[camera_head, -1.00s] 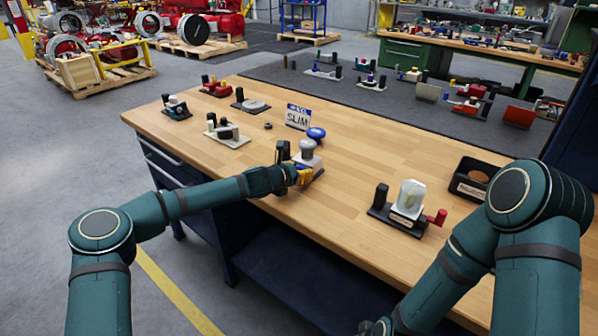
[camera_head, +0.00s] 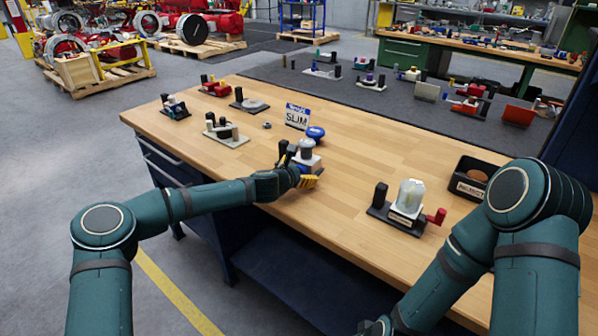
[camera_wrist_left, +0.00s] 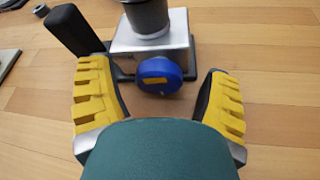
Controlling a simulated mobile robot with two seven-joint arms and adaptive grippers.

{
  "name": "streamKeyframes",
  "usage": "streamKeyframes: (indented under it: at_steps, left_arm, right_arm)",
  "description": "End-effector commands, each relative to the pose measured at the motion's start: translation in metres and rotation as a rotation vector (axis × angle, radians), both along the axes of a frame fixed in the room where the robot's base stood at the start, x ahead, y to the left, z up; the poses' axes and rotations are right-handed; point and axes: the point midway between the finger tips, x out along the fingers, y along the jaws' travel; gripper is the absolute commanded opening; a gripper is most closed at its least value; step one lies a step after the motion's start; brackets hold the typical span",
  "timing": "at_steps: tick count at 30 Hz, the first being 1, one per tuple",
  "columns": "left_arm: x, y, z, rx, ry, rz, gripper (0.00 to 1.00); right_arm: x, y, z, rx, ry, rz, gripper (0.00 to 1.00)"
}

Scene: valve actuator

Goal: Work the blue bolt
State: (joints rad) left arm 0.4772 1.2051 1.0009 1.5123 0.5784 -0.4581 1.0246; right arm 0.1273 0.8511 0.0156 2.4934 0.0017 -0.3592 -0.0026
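The blue bolt (camera_wrist_left: 159,75) has a round head with a yellow mark and sits on the near side of a silver valve block (camera_wrist_left: 150,40) in the left wrist view. The block's device, with its grey cap (camera_head: 306,146), stands near the table's front edge in the head view. My left gripper (camera_wrist_left: 160,98) is open, its yellow-padded fingers apart on either side of the bolt head and not touching it. It also shows low beside the device in the head view (camera_head: 308,181). Of my right gripper only a dark part (camera_head: 376,327) shows at the bottom edge.
A black post (camera_wrist_left: 73,28) stands close by the left finger. A blue round knob (camera_head: 316,133) shows behind the grey cap. A device with a clear cover (camera_head: 410,197) and a black reject bin (camera_head: 466,186) are on the right. The table between is clear.

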Motion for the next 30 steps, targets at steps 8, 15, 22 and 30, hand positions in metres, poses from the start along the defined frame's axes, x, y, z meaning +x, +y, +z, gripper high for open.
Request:
streamKeyframes:
  at_steps: [8, 15, 22, 30]
  left_arm:
    - [-0.006, 0.003, 0.003, 0.000, 0.000, 0.000, 0.78]
    - [-0.038, 0.019, 0.017, 0.001, -0.001, 0.001, 0.78]
    - [-0.076, 0.037, 0.033, 0.002, -0.001, 0.000, 0.78]
    - [-0.099, 0.047, 0.043, 0.000, 0.000, 0.001, 0.78]
  right_arm:
    - [0.000, 0.000, 0.000, 0.000, 0.000, 0.000, 0.97]
    - [0.000, 0.000, 0.000, 0.000, 0.000, 0.000, 0.97]
    - [0.000, 0.000, 0.000, 0.000, 0.000, 0.000, 0.97]
    - [0.000, 0.000, 0.000, 0.000, 0.000, 0.000, 0.97]
